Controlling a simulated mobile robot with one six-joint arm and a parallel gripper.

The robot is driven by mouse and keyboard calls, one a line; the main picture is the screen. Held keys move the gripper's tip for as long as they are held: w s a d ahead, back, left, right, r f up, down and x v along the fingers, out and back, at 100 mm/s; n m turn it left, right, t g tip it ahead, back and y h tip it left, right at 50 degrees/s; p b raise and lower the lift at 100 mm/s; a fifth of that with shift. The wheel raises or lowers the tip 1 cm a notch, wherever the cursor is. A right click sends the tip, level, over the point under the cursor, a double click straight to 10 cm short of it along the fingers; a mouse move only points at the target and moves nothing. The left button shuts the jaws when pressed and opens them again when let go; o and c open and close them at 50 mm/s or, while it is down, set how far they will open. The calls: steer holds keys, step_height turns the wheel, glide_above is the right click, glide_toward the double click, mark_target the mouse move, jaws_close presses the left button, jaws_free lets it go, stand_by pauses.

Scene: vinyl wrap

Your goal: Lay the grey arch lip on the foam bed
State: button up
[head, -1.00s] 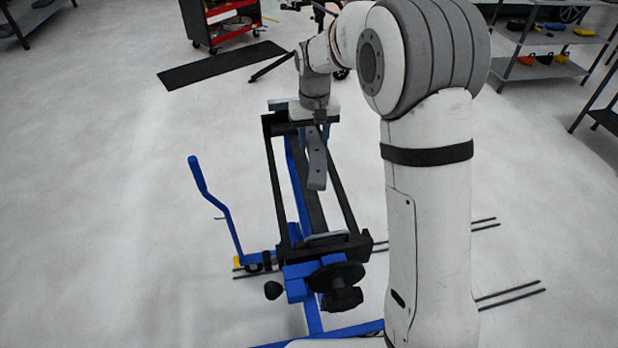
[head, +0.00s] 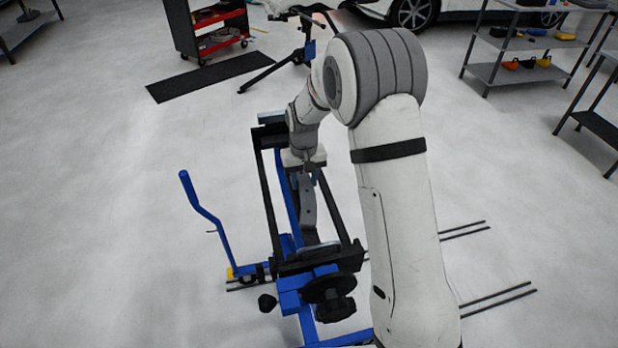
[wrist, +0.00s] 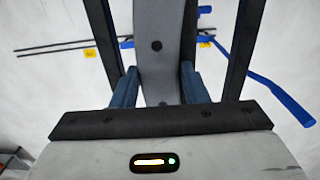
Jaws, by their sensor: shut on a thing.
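The grey arch lip (head: 308,210) is a long, slightly curved grey strip with dark holes. It hangs from my gripper (head: 308,171) over the blue and black stand (head: 265,205), between its two long black rails. Its lower end is near the light grey piece at the stand's near crossbar; I cannot tell whether they touch. In the wrist view the lip (wrist: 160,45) runs between the two blue fingers of my gripper (wrist: 160,88), which are shut on it. I cannot pick out the foam bed for sure.
A blue lever (head: 203,212) rises left of the stand. A black knob and disc (head: 332,290) sit at its near end. A black mat (head: 208,76), a red tool cart (head: 207,28) and shelves (head: 520,65) stand farther back. The left floor is clear.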

mark_target(304, 182)
steer(key=shift+f, duration=0.15)
steer(key=o, duration=1.1)
step_height(304, 182, up, 12)
steer(key=b, duration=0.1)
steer(key=s+d+r+m+t, duration=0.1)
steer(key=s+d+r, duration=0.3)
steer(key=s, duration=0.3)
steer(key=s+d+r+t, duration=0.1)
steer(key=s+d+r, duration=0.3)
steer(key=s, duration=0.2)
steer(key=s+d+f, duration=0.1)
steer(key=s+d, duration=0.1)
steer(key=s, duration=0.6)
steer(key=s+d+f+m+t, duration=0.1)
steer(key=s+d, duration=0.2)
steer(key=s, duration=0.5)
steer(key=shift+d, duration=0.25)
